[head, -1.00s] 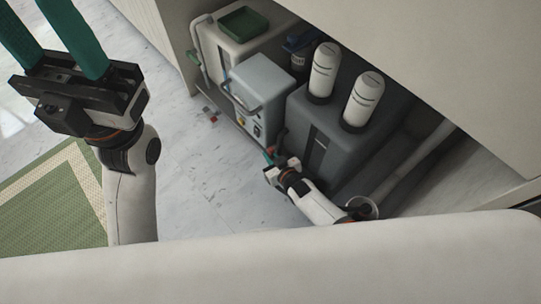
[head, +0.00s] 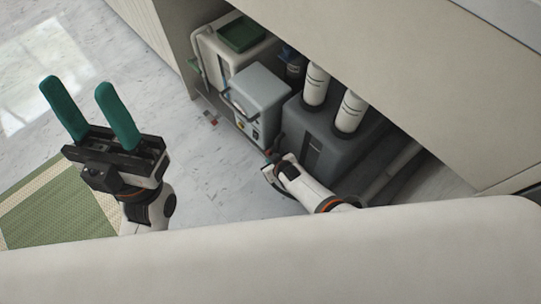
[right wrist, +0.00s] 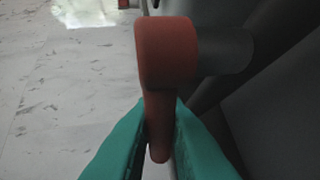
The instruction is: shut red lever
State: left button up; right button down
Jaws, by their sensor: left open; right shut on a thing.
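The red lever (right wrist: 166,55) shows large in the right wrist view, its round hub on a dark grey stub and its handle pointing down the picture. My right gripper (right wrist: 160,140) has its teal fingers on both sides of the handle and is shut on it. In the head view my right gripper (head: 268,160) is small, low beside the dark grey tank, and the lever there is mostly hidden. My left gripper (head: 92,112) is open and empty, raised over the floor at the left.
The dark grey tank (head: 335,150) carries two white cylinders. A light grey box (head: 262,92) and a beige container with a green top (head: 243,34) stand beyond it in the cabinet. Open floor (head: 190,165) lies left of it, with a green mat (head: 50,212).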

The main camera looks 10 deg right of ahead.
jog(key=shift+s+d+r+g+h+p, duration=0.15)
jog(key=shift+s+r+g+h+p, duration=0.1)
jog(key=shift+g+h+p, duration=0.4)
jog(key=c, duration=1.7)
grip_release()
